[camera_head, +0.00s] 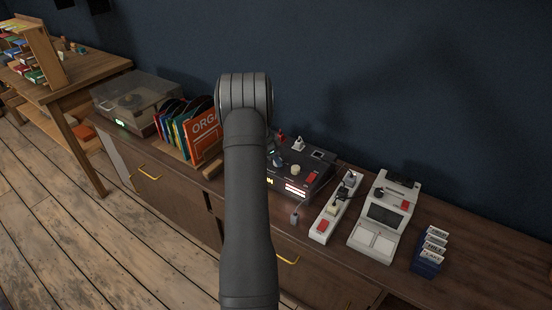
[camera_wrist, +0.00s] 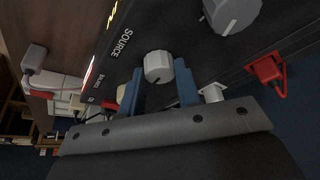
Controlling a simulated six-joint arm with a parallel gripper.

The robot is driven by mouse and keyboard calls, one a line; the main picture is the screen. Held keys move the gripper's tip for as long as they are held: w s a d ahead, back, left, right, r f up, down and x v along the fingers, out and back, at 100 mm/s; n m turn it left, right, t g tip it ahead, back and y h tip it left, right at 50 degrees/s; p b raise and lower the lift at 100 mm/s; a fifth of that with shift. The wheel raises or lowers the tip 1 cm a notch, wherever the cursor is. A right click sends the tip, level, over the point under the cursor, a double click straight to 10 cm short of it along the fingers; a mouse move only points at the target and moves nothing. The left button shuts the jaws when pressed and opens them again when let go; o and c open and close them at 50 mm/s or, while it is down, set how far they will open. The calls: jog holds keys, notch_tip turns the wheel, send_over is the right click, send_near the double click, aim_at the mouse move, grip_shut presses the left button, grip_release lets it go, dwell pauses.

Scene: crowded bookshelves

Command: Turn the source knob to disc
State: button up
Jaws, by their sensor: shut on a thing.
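The source knob (camera_wrist: 158,66) is a light grey round knob on the dark front of an amplifier, beside the printed word SOURCE in the wrist view. My gripper (camera_wrist: 160,73) has one blue finger on each side of it and is shut on it. The knob's pointer direction is hard to make out. In the head view the dark amplifier (camera_head: 318,160) stands on the cabinet. My own arm covers its left part and my gripper there.
A larger grey knob (camera_wrist: 232,14) and a red plug (camera_wrist: 266,70) are near my gripper. A power strip (camera_head: 326,218), a grey device with a screen (camera_head: 385,243) and a card holder (camera_head: 427,266) stand right. Records (camera_head: 203,130) and a turntable (camera_head: 137,100) stand left.

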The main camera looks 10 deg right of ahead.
jog(key=shift+n, duration=0.3)
jog(key=n+t, duration=0.1)
jog(key=n, duration=0.2)
jog(key=shift+s+d+n+t, duration=0.1)
jog(key=shift+n+t, duration=0.2)
jog(key=n, duration=0.2)
jog(key=n+t+y, duration=0.1)
jog(key=n, duration=0.1)
jog(key=shift+s+n+t, duration=0.1)
jog(key=shift+n+t, duration=0.2)
jog(key=n+y, duration=0.1)
jog(key=n, duration=0.1)
jog(key=n+y, duration=0.1)
jog(key=n, duration=0.1)
jog(key=shift+d+t, duration=0.2)
jog(key=shift+t, duration=0.2)
jog(key=shift+n+y, duration=0.7)
jog(key=shift+n, duration=1.3)
jog(key=o, duration=1)
jog(key=shift+s+r, duration=0.1)
